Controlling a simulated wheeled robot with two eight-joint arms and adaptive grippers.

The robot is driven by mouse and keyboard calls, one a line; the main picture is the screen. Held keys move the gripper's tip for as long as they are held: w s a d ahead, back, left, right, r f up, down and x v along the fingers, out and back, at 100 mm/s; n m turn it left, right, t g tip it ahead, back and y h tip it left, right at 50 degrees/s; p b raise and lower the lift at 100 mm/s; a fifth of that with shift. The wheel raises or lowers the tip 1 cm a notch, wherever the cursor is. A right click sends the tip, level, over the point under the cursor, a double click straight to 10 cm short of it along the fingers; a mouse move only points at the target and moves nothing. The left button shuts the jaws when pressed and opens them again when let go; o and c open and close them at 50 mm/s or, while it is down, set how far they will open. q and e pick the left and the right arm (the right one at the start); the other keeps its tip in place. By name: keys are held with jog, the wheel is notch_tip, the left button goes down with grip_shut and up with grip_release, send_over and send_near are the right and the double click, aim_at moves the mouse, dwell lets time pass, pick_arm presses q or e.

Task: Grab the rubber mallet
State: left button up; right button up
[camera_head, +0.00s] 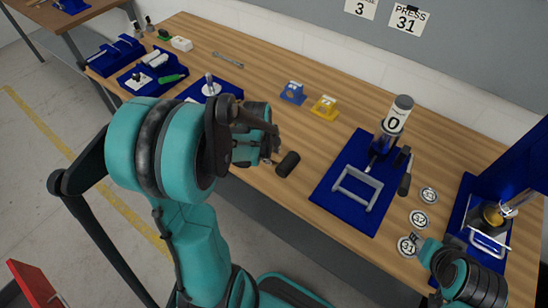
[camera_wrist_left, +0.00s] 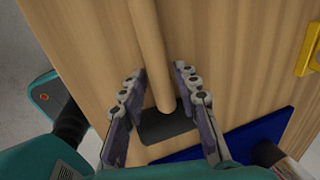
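The rubber mallet lies on the wooden table, its black head (camera_head: 288,163) near the front edge in the head view. In the left wrist view its pale wooden handle (camera_wrist_left: 149,35) runs down to the dark head (camera_wrist_left: 168,126). My left gripper (camera_wrist_left: 160,72) is open, with one finger on each side of the handle and gaps visible beside it. In the head view my left gripper (camera_head: 270,150) is just beside the mallet head, and my arm hides most of the handle. My right gripper (camera_head: 418,240) is at the lower right, near the weight discs; its fingers are too small to judge.
A blue mat (camera_head: 330,196) with a metal frame and a tool marked 0 (camera_head: 397,115) lies right of the mallet. Several numbered discs (camera_head: 428,195) and a blue press (camera_head: 513,165) stand further right. Blue and yellow blocks (camera_head: 324,108) sit behind. Blue trays (camera_head: 130,84) are at the back left.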

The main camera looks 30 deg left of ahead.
pick_arm(q)
grip_shut()
jog(key=shift+r, duration=0.15)
